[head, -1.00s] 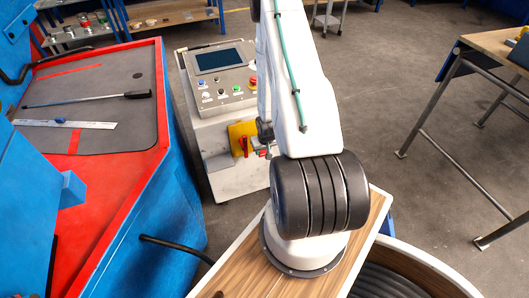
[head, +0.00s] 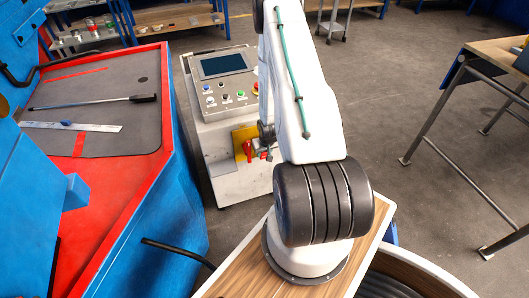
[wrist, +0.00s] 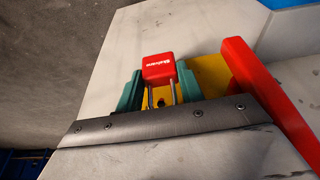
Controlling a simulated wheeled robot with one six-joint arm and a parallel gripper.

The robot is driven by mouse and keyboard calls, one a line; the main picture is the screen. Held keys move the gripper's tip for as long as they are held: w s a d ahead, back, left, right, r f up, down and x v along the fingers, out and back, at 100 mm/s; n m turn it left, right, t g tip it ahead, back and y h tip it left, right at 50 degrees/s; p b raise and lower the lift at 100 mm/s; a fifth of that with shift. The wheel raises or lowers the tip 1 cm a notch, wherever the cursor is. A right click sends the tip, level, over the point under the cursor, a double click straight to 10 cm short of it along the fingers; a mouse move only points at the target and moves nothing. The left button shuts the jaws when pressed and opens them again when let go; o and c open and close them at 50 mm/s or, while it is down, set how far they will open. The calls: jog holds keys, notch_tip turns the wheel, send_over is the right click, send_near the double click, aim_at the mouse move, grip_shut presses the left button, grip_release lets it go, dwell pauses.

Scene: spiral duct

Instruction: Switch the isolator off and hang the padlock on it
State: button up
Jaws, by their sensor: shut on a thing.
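The red padlock (wrist: 158,68) is between the teal fingers of my gripper (wrist: 159,76), which is shut on it. Its two shackle legs point down in the wrist view, over the yellow isolator plate (wrist: 209,72). I cannot tell whether the shackle passes through a hole in the plate. The isolator's long red handle (wrist: 268,100) slants down to the right, apart from the padlock. In the head view the yellow plate (head: 239,136) and red handle (head: 248,151) are on the cabinet front, just left of my gripper (head: 267,150); my arm hides part of the plate.
The cabinet (head: 230,187) carries a control panel (head: 224,92) with a screen and several buttons above the isolator. A blue and red machine (head: 135,190) stands at the left. A workbench (head: 490,45) is at the right, with open floor (head: 400,90) between.

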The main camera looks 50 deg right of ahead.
jog(key=o, duration=1.2)
jog(key=shift+c, duration=0.2)
jog(key=shift+r, duration=0.1)
jog(key=v, duration=0.7)
jog(key=shift+s+r, duration=0.15)
jog(key=shift+r, duration=0.15)
